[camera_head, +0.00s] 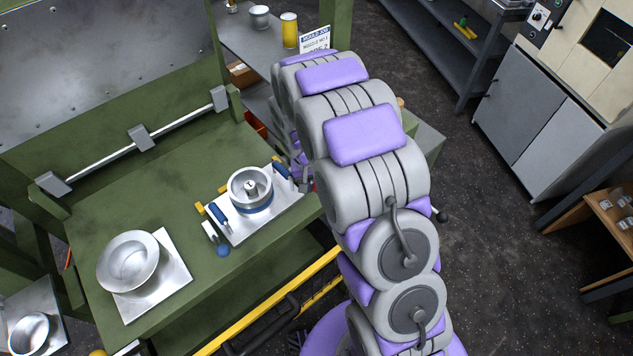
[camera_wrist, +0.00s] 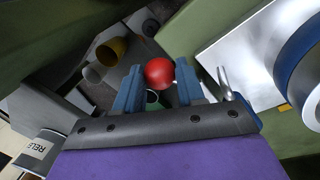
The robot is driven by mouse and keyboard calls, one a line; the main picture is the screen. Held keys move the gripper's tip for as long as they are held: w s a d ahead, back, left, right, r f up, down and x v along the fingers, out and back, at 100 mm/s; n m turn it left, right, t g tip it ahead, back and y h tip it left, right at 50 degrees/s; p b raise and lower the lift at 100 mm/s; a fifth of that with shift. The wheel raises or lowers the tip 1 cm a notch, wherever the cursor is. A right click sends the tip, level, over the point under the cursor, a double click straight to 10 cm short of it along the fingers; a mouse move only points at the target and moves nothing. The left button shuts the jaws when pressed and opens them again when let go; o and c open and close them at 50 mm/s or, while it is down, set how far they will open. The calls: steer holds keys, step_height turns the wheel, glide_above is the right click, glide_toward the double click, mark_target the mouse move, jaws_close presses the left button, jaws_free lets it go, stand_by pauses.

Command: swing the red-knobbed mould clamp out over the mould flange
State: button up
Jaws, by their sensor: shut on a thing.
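The red knob (camera_wrist: 159,73) of the mould clamp sits between the two blue fingers of my gripper (camera_wrist: 158,84) in the wrist view. The gripper is shut on it. The clamp's arm below the knob is hidden by the gripper. The mould (camera_head: 250,190), a round metal pot with a blue band, stands on a bright plate (camera_head: 262,224) on the green bench. Its blue band (camera_wrist: 298,62) shows at the right of the wrist view, to the right of my fingers. In the head view my gripper and the red knob are largely hidden behind my arm.
A blue-knobbed clamp (camera_head: 222,249) is at the plate's near left corner. A metal bowl (camera_head: 132,258) stands on another plate to the left. A yellow rail (camera_head: 285,303) runs along the front of the green bench (camera_head: 165,200). A yellow cup (camera_head: 289,30) stands on the rear shelf.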

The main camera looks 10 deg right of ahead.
steer(key=shift+w+d+p, duration=0.1)
steer(key=shift+p, duration=0.2)
jaws_close()
steer(key=n+p, duration=0.1)
steer(key=d+n+p, duration=0.1)
steer(key=shift+w+d+r+n+t+p, duration=0.2)
steer(key=shift+w+n+t+p, duration=0.1)
steer(key=shift+w+n+p, duration=0.1)
steer(key=w+d+n+t+p, duration=0.1)
steer(key=w+d+n+p, duration=0.2)
steer(key=n+p, duration=0.6)
steer(key=shift+w+f+t+y+p, duration=0.15)
steer(key=shift+w+t+y+p, duration=0.2)
steer(key=shift+w+p, duration=0.7)
steer(key=shift+w, duration=0.25)
steer(key=o, duration=1.1)
jaws_free()
steer(key=shift+w+f, duration=0.1)
